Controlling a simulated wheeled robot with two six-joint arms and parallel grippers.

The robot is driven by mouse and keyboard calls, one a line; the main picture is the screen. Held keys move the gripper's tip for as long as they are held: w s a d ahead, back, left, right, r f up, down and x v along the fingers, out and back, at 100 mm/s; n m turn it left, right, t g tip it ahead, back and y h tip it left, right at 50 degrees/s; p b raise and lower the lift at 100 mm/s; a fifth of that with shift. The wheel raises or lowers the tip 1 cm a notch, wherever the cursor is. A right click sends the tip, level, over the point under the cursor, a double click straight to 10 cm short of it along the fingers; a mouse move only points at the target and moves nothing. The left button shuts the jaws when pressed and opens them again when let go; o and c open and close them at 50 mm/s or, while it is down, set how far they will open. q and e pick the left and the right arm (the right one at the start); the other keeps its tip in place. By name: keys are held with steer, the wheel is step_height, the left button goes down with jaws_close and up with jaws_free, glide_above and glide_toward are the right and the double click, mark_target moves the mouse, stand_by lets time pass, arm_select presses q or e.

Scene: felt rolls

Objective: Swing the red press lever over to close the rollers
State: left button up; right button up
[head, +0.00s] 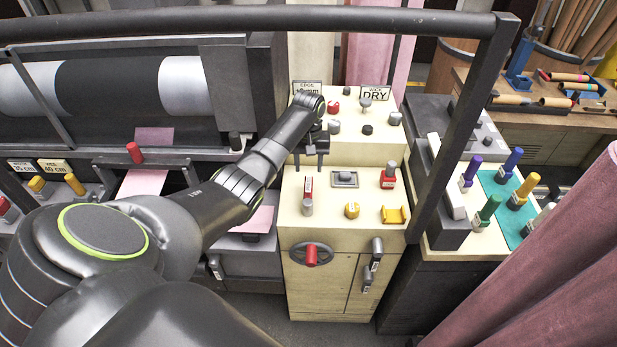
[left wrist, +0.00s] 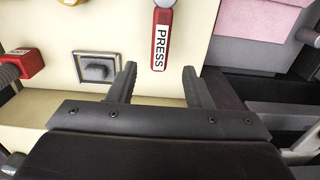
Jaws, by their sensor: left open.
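The red press lever (head: 308,187) stands on the sloped front of the cream control console, with a grey knob at its near end. In the left wrist view the lever (left wrist: 161,42) carries a white label reading PRESS, and its grey end is cut by the top edge. My left gripper (head: 309,160) is above the console, just behind the lever. In the left wrist view the gripper (left wrist: 160,84) is open and empty, and the lever lies ahead of the gap between its fingers. Large black and white rollers (head: 110,87) sit at the left. My right gripper is not in view.
A dark frame bar (head: 467,120) crosses at right; pink rolls (head: 560,270) stand lower right.

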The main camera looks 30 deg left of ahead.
mark_target(309, 183)
arm_select(q)
step_height(309, 183, down, 7)
steer(key=shift+r, duration=0.15)
stand_by(0.4)
jaws_close()
